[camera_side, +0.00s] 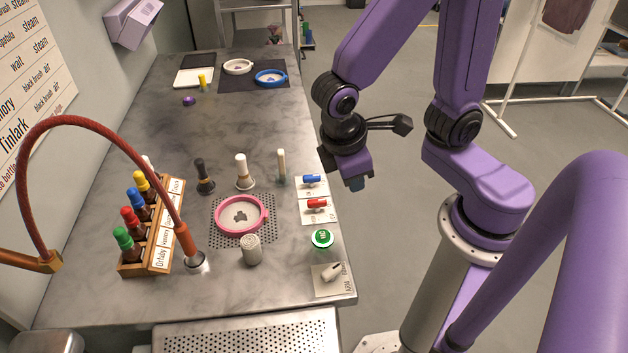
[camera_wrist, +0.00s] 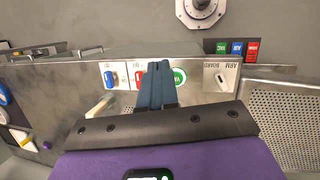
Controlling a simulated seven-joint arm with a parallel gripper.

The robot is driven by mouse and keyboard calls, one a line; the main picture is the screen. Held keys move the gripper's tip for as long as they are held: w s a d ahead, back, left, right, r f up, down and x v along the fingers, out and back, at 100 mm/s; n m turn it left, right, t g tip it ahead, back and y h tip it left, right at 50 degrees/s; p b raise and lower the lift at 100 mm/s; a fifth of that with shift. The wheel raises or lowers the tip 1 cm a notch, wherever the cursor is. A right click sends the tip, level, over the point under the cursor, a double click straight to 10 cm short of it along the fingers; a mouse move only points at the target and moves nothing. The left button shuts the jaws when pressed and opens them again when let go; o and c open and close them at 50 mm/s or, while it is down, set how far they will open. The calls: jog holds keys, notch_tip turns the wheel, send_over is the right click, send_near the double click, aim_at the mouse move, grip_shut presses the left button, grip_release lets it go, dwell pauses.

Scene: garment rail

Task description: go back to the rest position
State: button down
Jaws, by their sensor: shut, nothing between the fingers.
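My gripper (camera_side: 357,184) hangs beside the right edge of the metal table (camera_side: 290,285) in the side view, level with the row of switches and clear of the tabletop. Its two blue-grey fingers also show in the wrist view (camera_wrist: 158,72), close together with nothing between them. Beyond the fingertips in that view are the table's edge, a blue switch (camera_wrist: 107,73), a red switch (camera_wrist: 138,74) and a green button (camera_wrist: 179,76). The gripper appears to touch none of them.
A pink ring (camera_side: 241,231) lies on a perforated mat, with brushes and a grey shaker (camera_side: 251,250) around it. A bottle rack (camera_side: 150,235) and a red hose (camera_side: 95,123) are at left.

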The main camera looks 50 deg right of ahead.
jog(key=s+d+r+n+y, duration=0.2)
jog(key=s+d+r+y, duration=0.1)
jog(key=s, duration=0.3)
jog(key=shift+s+d+r+n+t+y, duration=0.2)
jog(key=shift+r+n+t+y, duration=0.15)
jog(key=shift+r+y, duration=0.2)
